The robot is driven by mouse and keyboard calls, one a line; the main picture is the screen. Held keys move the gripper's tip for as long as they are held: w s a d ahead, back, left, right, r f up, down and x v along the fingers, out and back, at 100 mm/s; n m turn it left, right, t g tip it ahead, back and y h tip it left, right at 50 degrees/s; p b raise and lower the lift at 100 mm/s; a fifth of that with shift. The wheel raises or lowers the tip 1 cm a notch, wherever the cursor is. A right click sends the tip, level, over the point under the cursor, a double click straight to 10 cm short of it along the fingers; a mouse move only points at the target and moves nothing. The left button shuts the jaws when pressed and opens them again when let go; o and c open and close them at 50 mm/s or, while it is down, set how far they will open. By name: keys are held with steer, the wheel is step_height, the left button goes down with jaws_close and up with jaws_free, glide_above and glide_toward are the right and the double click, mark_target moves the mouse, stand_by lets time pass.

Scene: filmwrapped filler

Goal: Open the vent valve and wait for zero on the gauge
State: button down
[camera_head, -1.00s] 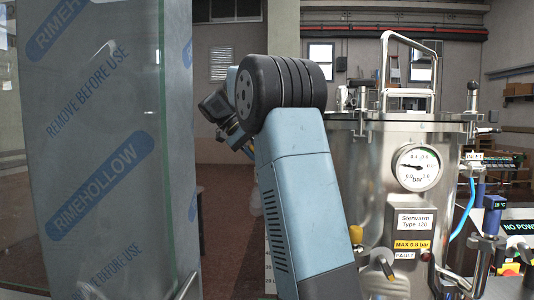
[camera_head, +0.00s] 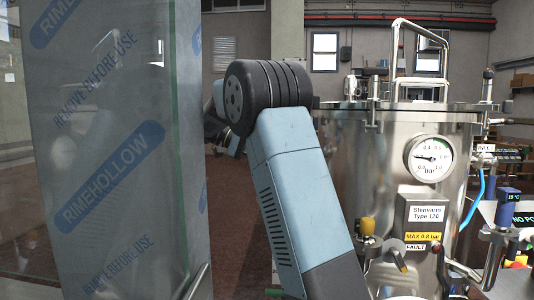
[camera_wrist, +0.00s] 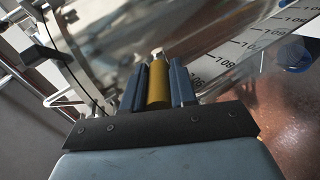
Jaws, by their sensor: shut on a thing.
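The pressure gauge (camera_head: 429,158) is round and white, on the front of a steel vessel (camera_head: 345,180) in the head view. Its needle points left, at roughly 0.2 bar on a scale from 0.0 to 1.0. In the wrist view my gripper (camera_wrist: 157,72) is shut on a yellow cylindrical handle (camera_wrist: 158,88) with a pale tip, upright between the two fingers. I cannot tell for certain whether this handle is the vent valve's. In the head view my arm hides the gripper. A yellow knob (camera_head: 367,226) shows low on the vessel's front.
A film-wrapped glass panel (camera_head: 110,150) stands tall on the left. A label (camera_head: 422,237) on the vessel reads MAX 0.8 bar, above FAULT. A blue hose (camera_head: 472,205) and a blue-topped fitting (camera_head: 508,205) are at the right. The wrist view shows a numbered scale strip (camera_wrist: 240,45).

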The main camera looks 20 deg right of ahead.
steer(key=shift+a+f, duration=0.15)
steer(key=shift+f, duration=0.1)
steer(key=c, duration=0.9)
jaws_free()
steer(key=shift+s+r, duration=0.15)
steer(key=shift+r, duration=0.15)
